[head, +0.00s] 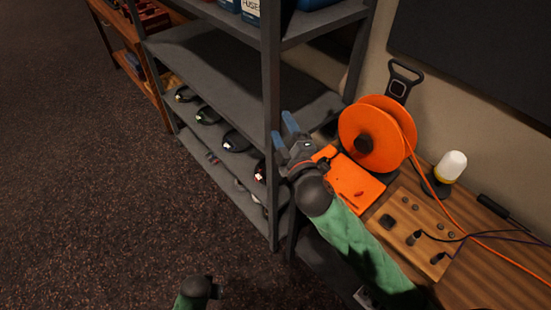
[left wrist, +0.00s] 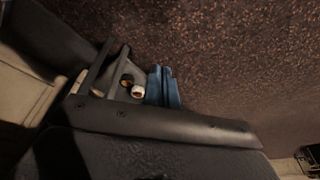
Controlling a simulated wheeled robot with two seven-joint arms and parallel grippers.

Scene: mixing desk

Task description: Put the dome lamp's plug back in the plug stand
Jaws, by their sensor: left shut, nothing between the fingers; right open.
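The dome lamp (head: 452,166), with a white dome and a yellowish lower band, stands near the wall at the right of the head view. The plug stand looks to be the wooden board (head: 391,207) with several round sockets on the desk. Two dark plugs (head: 413,238) with cords sit on its near part; I cannot tell which belongs to the lamp. My right gripper (head: 285,132) is open and empty beside the metal shelf, left of the orange case. My left gripper (left wrist: 163,88) is shut and empty above the dark floor, away from the desk.
An orange cable reel (head: 355,118) stands behind the orange case (head: 352,184). Its orange cord crosses the desk (head: 484,262). A black tool (head: 496,207) lies near the wall. The grey shelf's post (head: 271,100) rises close to my right gripper. The floor at left is clear.

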